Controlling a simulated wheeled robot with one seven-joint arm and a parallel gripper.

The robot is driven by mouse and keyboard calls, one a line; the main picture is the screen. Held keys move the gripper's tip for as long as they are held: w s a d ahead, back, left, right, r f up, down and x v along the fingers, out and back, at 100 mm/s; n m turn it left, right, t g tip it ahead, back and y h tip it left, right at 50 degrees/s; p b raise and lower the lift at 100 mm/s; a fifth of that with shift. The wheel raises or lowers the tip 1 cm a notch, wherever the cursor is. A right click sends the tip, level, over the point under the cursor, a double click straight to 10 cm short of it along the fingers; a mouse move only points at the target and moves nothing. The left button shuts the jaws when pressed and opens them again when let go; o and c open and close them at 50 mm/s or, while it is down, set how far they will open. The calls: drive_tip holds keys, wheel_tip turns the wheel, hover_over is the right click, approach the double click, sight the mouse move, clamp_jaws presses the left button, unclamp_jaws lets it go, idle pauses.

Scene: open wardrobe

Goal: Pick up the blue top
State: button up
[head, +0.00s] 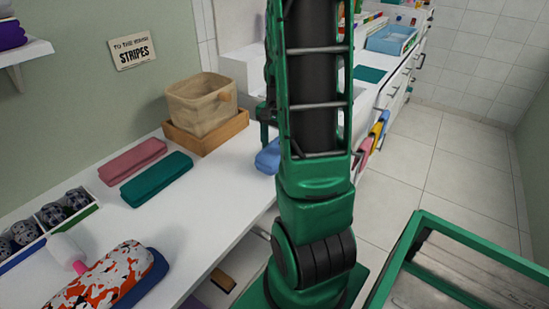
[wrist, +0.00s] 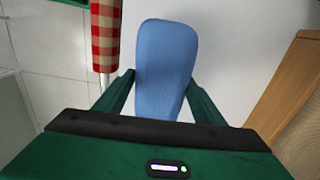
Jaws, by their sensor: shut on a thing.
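The blue top (wrist: 165,65) is a folded light-blue cloth. In the wrist view it lies between the two green fingers of my gripper (wrist: 163,95), which is shut on it. In the head view a part of the blue top (head: 268,157) shows at the left edge of my green arm, over the white counter, and the arm hides the rest. My gripper is mostly hidden there too. I cannot tell whether the top still touches the counter.
Folded pink (head: 132,161) and teal (head: 156,179) cloths lie on the counter (head: 215,215). A patterned cloth (head: 100,280) is at front left. A red-checked thing (wrist: 103,40) is beside the top in the wrist view.

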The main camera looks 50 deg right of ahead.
drive_tip(key=shift+r, duration=2.75)
drive_tip(key=shift+s, duration=0.15)
